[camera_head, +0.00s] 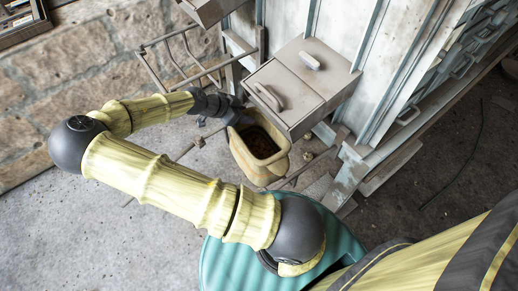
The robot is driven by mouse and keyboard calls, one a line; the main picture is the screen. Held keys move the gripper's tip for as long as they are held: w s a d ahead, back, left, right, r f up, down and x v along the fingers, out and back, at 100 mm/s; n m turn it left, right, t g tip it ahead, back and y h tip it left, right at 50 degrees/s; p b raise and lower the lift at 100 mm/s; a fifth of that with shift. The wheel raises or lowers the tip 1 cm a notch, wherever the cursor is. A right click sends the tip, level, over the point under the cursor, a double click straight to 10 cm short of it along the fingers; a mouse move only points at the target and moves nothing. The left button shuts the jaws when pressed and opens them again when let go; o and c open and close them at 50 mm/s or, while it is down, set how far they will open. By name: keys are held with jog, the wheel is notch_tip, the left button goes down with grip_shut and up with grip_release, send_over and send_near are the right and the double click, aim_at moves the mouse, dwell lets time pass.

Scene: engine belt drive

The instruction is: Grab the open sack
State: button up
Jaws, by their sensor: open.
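The open sack (283,165) is a tan, bucket-like container with a dark inside. It stands near the centre of the view, its top opening facing up. My gripper (238,118) is at the far end of my yellow and grey arm, at the sack's upper left rim. Its jaws are open. The fingertips are partly hidden against the rim and the grey box, so I cannot tell whether they touch the sack.
A grey metal box with handles (290,88) juts out just above and right of the sack. A thin metal frame (172,62) stands to the upper left. A stone wall (65,95) is at left. Bare concrete floor (110,240) lies at lower left.

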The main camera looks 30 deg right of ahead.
grip_shut()
dwell(1.4)
